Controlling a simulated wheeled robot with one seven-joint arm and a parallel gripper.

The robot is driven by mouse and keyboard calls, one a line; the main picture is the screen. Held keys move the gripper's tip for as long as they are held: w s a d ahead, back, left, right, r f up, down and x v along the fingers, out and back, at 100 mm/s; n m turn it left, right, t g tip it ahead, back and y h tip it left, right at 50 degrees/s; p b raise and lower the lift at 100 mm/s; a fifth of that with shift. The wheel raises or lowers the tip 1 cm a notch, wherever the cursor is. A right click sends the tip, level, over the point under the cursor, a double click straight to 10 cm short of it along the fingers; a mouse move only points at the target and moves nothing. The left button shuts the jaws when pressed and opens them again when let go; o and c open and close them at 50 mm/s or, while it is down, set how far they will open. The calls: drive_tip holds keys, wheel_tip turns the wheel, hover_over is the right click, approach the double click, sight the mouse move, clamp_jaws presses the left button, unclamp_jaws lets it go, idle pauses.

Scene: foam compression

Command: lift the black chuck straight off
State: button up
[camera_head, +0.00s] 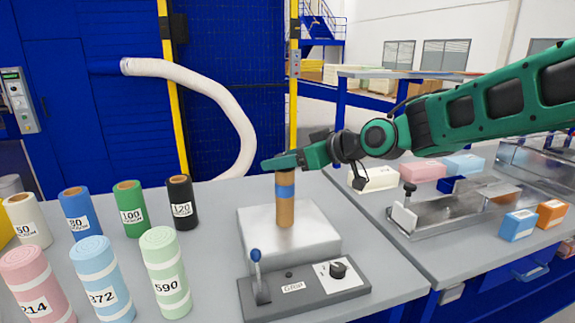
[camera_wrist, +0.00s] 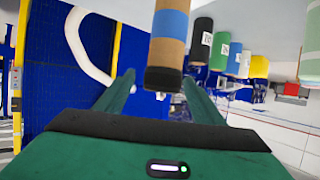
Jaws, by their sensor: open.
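A brown cylinder (camera_head: 285,212) with a blue band stands upright on a square metal block. In the wrist view the cylinder (camera_wrist: 167,50) appears upside down, and its upper end carries a short black collar, which looks like the black chuck (camera_wrist: 163,79). In the head view the chuck is hidden behind my gripper (camera_head: 281,162), which is level with the top of the cylinder. In the wrist view my gripper (camera_wrist: 159,83) is open, with one green finger on either side of the chuck. Gaps show between fingers and chuck, and no contact is visible.
The metal block (camera_head: 255,231) has a grey control panel (camera_head: 292,292) with a blue-tipped lever (camera_head: 256,262) and a black knob (camera_head: 338,270) in front. Several numbered abrasive rolls stand at the left, the black roll (camera_head: 182,203) nearest. A metal fixture (camera_head: 440,212) sits on the right-hand table.

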drive_tip(key=c, duration=1.1)
drive_tip(key=shift+w+r, duration=0.1)
drive_tip(key=shift+c, duration=0.2)
